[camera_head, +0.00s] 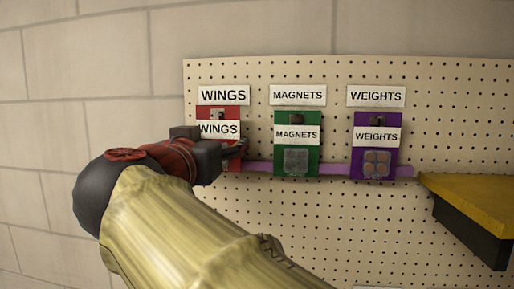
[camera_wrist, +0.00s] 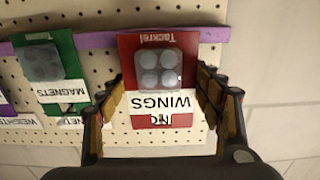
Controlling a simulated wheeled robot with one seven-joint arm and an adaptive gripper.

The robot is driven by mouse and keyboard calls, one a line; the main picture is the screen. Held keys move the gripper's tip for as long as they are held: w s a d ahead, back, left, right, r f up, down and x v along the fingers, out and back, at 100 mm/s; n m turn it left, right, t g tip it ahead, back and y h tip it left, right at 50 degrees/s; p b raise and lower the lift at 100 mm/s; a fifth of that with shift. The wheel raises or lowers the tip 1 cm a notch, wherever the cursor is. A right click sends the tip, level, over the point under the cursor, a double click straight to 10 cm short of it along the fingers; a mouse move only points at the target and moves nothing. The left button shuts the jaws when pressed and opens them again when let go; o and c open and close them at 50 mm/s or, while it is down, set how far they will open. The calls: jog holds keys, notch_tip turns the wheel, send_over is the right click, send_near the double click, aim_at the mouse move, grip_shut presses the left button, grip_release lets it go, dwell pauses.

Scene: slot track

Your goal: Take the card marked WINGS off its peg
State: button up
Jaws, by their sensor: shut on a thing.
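The red card marked WINGS (camera_head: 219,113) hangs at the left of the pegboard, under a white WINGS label (camera_head: 224,95). My gripper (camera_head: 238,148) is at the card's lower part and covers some of it in the head view. In the wrist view the WINGS card (camera_wrist: 157,50) appears upside down, with a clear blister of round grey pieces.
A green MAGNETS card (camera_head: 297,144) and a purple WEIGHTS card (camera_head: 375,145) hang to the right. A purple strip (camera_head: 258,168) runs along the pegboard (camera_head: 440,110). A yellow-topped shelf (camera_head: 470,196) juts out at the right. A plain block wall lies left of the board.

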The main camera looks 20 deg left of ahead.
jog(key=shift+s+d+r+b, duration=0.1)
jog(key=shift+s+d+b, duration=0.1)
jog(key=shift+s+b, duration=1.5)
jog(key=shift+s, duration=0.25)
jog(key=s+b, duration=0.2)
jog(key=s, duration=0.4)
jog(key=shift+d+b, duration=0.35)
jog(key=shift+b, duration=0.05)
